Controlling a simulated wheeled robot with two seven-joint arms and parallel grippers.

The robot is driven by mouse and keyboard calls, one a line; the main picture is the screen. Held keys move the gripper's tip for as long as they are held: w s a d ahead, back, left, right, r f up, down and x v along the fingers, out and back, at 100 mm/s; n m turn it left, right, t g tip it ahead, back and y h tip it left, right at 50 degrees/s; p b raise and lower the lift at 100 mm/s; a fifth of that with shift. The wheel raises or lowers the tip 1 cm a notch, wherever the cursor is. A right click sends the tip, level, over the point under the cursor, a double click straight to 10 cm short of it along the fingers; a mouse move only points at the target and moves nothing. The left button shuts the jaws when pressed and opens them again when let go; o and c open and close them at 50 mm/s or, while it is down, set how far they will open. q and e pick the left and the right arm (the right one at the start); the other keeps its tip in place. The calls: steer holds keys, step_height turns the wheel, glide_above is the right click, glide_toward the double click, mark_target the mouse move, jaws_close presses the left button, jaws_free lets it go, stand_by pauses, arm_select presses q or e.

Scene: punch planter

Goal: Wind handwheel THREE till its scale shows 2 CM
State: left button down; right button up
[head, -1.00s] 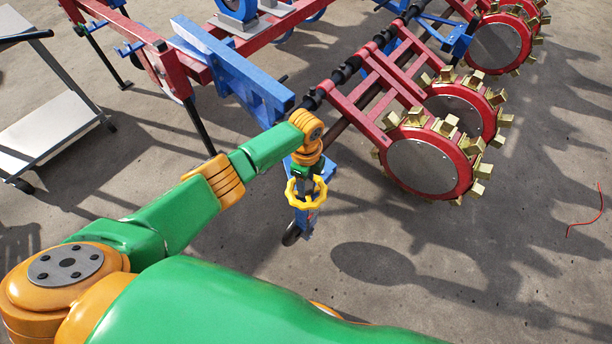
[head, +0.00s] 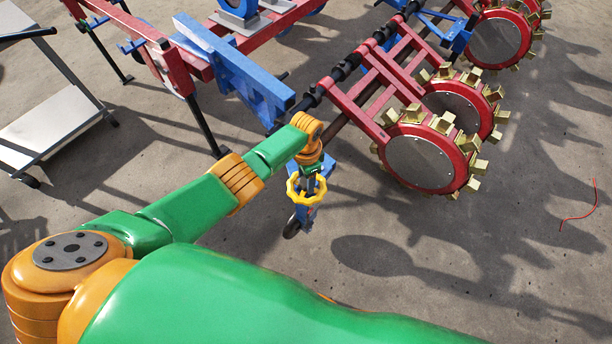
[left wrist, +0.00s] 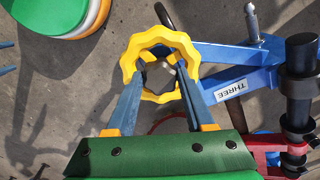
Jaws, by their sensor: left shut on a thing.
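The yellow handwheel (head: 307,187) sits on top of a blue unit with a small dark wheel (head: 292,227) at its foot. In the left wrist view the same yellow handwheel (left wrist: 160,48) shows as a wavy ring, beside a blue arm with a white label reading THREE (left wrist: 230,91). My left gripper (head: 310,176) reaches down from above and is shut on the handwheel. The scale cannot be read in either view.
Red toothed wheels (head: 420,160) stand right of the handwheel along a dark bar. A blue beam (head: 240,75) and red frame lie behind it. A grey trolley (head: 55,120) stands at the left. A red wire (head: 580,215) lies on open floor at the right.

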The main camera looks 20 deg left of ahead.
arm_select(q)
steer(key=shift+n, duration=0.8)
steer(key=shift+c, duration=1.4)
jaws_free()
step_height(320, 180, up, 7)
steer(key=p, duration=0.5)
steer(key=shift+r, duration=0.15)
